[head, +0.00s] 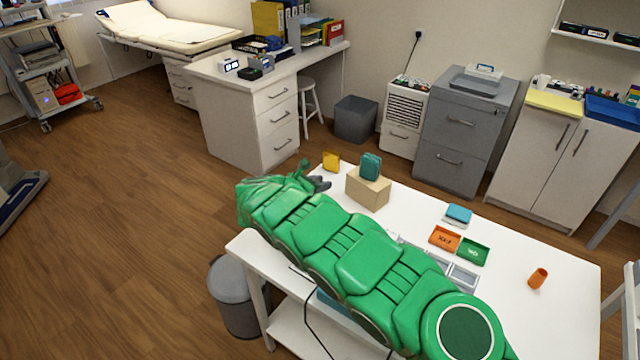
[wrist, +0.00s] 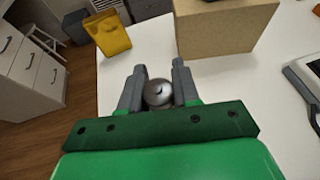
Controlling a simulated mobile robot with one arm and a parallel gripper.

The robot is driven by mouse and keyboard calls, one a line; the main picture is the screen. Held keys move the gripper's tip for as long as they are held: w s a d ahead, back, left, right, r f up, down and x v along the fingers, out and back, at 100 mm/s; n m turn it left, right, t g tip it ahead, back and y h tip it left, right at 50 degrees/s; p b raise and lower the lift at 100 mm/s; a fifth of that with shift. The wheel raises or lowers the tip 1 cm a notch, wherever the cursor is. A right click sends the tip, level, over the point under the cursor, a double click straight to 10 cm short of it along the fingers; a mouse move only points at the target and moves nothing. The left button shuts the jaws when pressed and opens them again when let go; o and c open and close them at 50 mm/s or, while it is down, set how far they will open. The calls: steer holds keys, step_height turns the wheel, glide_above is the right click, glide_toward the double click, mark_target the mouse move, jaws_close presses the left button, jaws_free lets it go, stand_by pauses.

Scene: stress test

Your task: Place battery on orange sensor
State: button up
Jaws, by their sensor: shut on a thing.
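My gripper (wrist: 158,88) is shut on a round silvery thing, the battery (wrist: 158,94), seen end-on between the two grey fingers. In the head view my gripper (head: 319,183) is over the far left end of the white table, and the battery cannot be made out there. A yellow-orange block-like thing (head: 331,161) stands beyond the fingers, apart from them; it also shows in the wrist view (wrist: 107,34). An orange cylinder-like thing (head: 538,278) stands at the table's right. I cannot tell which of these is the orange sensor.
A tan box (head: 368,189) with a teal device (head: 370,166) on top stands right of my gripper. An orange tray (head: 444,238), a green tray (head: 473,252) and a blue-topped item (head: 458,214) lie farther right. The white table (head: 570,310) is clear around the orange cylinder.

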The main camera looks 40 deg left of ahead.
steer(key=shift+f, duration=0.1)
steer(key=o, duration=1.1)
steer(key=shift+c, duration=0.2)
steer(key=shift+s+r, duration=0.1)
steer(key=shift+r, duration=0.1)
steer(key=v, duration=1.1)
steer(key=shift+s+r, duration=0.2)
steer(key=shift+s, duration=0.15)
steer(key=shift+a, duration=0.15)
